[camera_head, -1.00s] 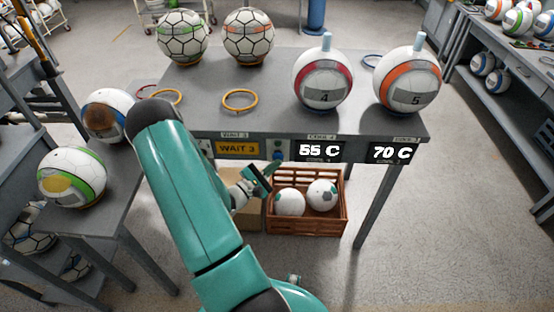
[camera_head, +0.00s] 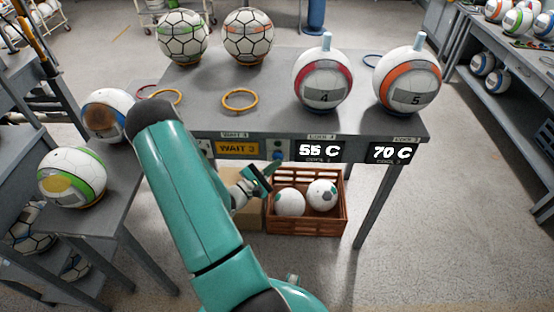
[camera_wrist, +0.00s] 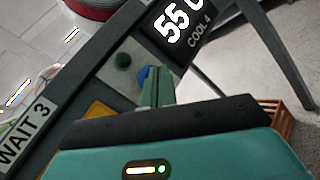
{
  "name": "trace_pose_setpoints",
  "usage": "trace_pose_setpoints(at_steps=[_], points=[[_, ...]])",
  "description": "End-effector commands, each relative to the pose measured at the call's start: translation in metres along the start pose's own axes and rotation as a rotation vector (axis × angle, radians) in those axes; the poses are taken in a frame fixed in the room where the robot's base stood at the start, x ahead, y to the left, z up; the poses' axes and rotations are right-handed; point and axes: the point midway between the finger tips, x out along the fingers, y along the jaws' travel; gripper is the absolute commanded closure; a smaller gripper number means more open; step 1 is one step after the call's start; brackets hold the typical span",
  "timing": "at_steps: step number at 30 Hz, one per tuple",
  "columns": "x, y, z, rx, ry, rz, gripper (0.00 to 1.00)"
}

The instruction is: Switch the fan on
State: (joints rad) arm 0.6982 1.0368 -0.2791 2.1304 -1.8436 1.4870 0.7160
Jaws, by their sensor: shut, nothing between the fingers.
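A small grey panel on the table's front edge holds a dark green round button (camera_wrist: 123,60) and a blue round button (camera_wrist: 143,75). In the head view the blue button (camera_head: 277,156) sits between the "WAIT 3" sign and the "55 C" display. My gripper (camera_head: 272,170) is shut and empty, just below and in front of this panel. In the wrist view my green fingers (camera_wrist: 156,85) point at the panel and overlap the right side of the blue button. I cannot tell whether they touch it. No fan is recognisable.
The grey table (camera_head: 215,105) carries several balls and rings. A "55 C" display (camera_head: 319,152) and a "70 C" display (camera_head: 392,153) hang on its front edge. A brown crate (camera_head: 305,226) with two balls stands below. A side bench with balls is at left.

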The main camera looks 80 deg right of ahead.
Motion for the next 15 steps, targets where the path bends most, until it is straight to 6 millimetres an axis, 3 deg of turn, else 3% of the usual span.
trace_pose_setpoints(at_steps=[15], points=[[0.0063,0.0051,-0.0046,0.001,0.000,0.001,1.00]])
